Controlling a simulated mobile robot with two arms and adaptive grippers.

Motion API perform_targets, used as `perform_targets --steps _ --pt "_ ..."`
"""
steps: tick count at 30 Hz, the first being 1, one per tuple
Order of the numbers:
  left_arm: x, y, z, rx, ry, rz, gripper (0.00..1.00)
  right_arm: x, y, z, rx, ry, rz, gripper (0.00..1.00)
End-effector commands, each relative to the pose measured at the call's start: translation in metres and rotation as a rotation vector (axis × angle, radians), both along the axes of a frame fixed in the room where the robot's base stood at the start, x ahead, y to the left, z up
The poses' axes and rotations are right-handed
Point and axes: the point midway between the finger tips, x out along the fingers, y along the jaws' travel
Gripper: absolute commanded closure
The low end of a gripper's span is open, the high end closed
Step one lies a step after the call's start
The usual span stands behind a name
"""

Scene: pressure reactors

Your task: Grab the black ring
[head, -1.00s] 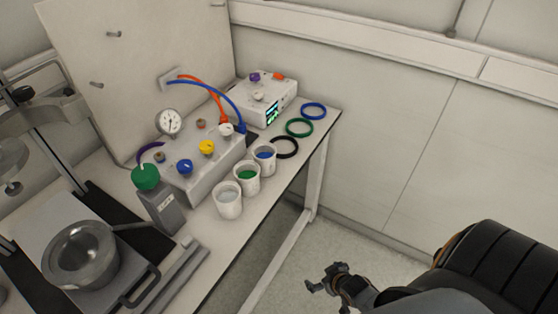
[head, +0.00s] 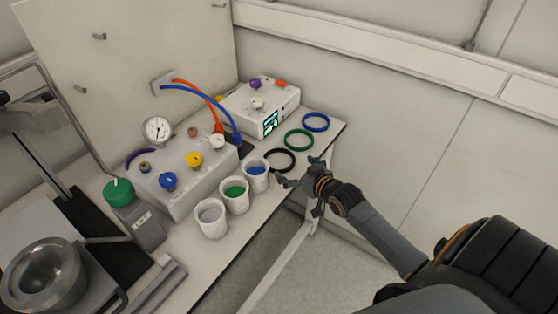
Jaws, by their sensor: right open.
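The black ring (head: 269,152) lies flat on the table near its right edge, in front of the green ring and beside the cup with blue content. My right gripper (head: 296,172) is open and empty, just to the lower right of the black ring at the table's edge. Its fingers point left towards the ring and overlap its near side slightly in the picture. I cannot tell whether they touch it. My left gripper is not in view.
A green ring (head: 299,140) and a blue ring (head: 316,122) lie behind the black one. Cups with blue (head: 257,182), green (head: 235,201) and clear (head: 211,224) content stand close on the left. A control box (head: 186,184) and a display unit (head: 258,108) stand behind.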

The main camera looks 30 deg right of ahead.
Motion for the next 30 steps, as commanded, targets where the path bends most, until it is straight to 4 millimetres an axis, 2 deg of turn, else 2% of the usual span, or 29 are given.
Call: perform_targets --steps 3,10,18,28,29,30 --pt "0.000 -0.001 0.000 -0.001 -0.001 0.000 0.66 0.012 0.000 -0.004 0.001 -0.001 0.000 0.00" --pt "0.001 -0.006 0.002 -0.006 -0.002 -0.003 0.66 0.026 0.001 -0.010 0.001 0.001 0.000 0.00" --pt "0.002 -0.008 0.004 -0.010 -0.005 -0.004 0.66 0.058 0.003 -0.023 0.000 0.000 0.000 0.00" --pt "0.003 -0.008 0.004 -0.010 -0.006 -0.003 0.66 0.064 0.003 -0.027 0.000 0.001 0.000 0.00" --pt "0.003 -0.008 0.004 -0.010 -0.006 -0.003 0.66 0.064 0.003 -0.027 0.000 0.001 0.000 0.02" --pt "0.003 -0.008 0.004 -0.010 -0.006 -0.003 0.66 0.064 0.003 -0.026 0.000 0.001 0.000 0.10"
